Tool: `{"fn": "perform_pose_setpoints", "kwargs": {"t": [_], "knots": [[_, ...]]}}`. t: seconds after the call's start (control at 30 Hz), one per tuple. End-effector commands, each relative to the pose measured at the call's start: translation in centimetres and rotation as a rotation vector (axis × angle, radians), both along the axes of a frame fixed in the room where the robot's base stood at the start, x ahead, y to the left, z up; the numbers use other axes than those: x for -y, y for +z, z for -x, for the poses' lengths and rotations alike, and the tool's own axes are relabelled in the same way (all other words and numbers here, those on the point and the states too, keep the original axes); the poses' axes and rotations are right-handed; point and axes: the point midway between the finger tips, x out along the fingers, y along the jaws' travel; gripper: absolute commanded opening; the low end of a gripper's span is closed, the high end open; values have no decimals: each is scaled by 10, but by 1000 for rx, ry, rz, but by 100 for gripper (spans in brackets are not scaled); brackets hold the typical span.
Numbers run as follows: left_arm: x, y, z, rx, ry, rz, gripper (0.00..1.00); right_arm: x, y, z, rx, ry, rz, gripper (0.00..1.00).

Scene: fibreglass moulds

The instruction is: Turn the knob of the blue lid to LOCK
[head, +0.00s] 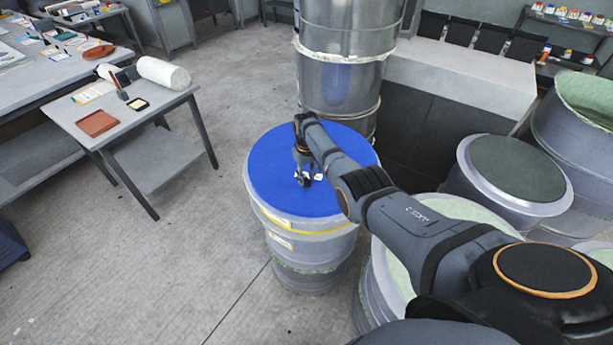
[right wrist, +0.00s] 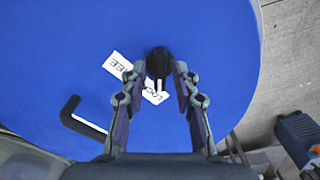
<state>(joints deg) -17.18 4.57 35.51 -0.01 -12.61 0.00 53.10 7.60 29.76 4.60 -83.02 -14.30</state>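The blue lid (head: 270,185) lies on top of a grey drum and fills much of the right wrist view (right wrist: 60,50). Its black knob (right wrist: 158,62) has a white pointer mark (right wrist: 158,84) that points toward the bottom of that view, over the edge of the LOCK label (right wrist: 152,97). The FREE label (right wrist: 117,64) is to the knob's left. My right gripper (right wrist: 159,70) is open, its fingers on either side of the knob with small gaps apparently left. In the head view my right gripper (head: 304,174) is low over the lid and hides most of the knob. My left gripper is not in view.
A black bent handle (right wrist: 76,116) is on the lid left of the labels. A tall metal drum (head: 340,85) stands behind the lid. More drums (head: 515,168) stand to the right. A grey table (head: 165,105) is at the left, with clear floor between.

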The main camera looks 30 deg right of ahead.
Motion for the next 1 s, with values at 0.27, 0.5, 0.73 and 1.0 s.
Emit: {"fn": "perform_pose_setpoints", "kwargs": {"t": [0.27,0.5,0.73,1.0], "knots": [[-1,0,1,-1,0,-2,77,0,0,0,-1,0,0,36],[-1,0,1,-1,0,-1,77,0,24,0,2,0,1,36],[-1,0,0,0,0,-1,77,0,84,-1,4,0,1,36],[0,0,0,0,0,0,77,0,118,0,-1,0,0,36]]}}
